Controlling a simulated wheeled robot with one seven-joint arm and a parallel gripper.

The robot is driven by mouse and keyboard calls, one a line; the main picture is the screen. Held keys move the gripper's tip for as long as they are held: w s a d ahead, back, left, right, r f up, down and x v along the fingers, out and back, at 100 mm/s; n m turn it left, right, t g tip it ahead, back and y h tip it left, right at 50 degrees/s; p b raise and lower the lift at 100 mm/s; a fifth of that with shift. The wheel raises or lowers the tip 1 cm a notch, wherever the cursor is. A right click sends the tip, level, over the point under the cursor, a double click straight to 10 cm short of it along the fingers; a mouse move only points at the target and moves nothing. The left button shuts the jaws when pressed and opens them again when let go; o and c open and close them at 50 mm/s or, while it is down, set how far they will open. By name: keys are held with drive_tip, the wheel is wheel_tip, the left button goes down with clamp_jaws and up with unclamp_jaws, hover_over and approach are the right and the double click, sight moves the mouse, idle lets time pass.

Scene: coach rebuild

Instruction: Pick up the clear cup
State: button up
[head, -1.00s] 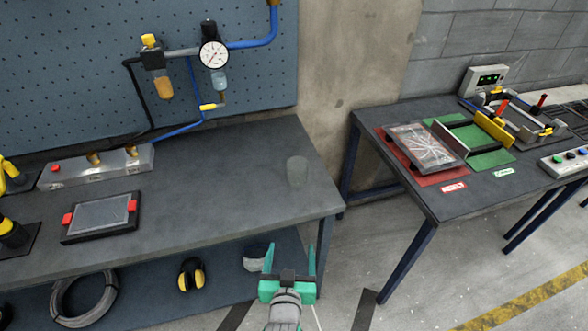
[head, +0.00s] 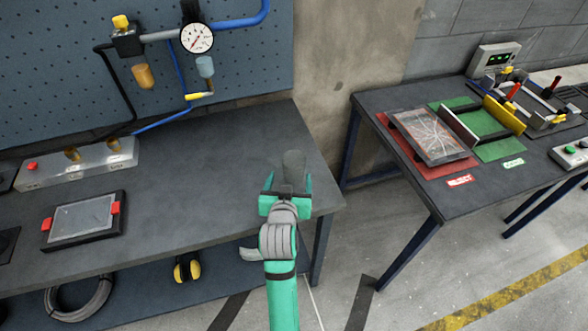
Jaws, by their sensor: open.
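The clear cup (head: 293,164) stands near the right end of the grey workbench (head: 190,190). It is see-through and dim, and its lower part is hidden behind my gripper. My gripper (head: 287,183) is green, open, and over the bench's front right part. Its two fingers point away toward the cup and appear on either side of its lower part. I cannot tell how deep the cup sits between them or whether they touch it.
A framed screen with red clips (head: 84,220) and a metal block (head: 80,163) sit on the bench's left. A gauge (head: 197,38) hangs above. The bench around the cup is clear. A second table (head: 450,200) stands right, across a gap.

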sight(293, 175)
drive_tip(key=w, duration=0.2)
drive_tip(key=w+d, duration=0.1)
drive_tip(key=w, duration=0.1)
drive_tip(key=shift+f, duration=0.4)
drive_tip(key=shift+w+f, duration=0.25)
drive_tip(key=shift+w, duration=0.45)
drive_tip(key=c, duration=1.1)
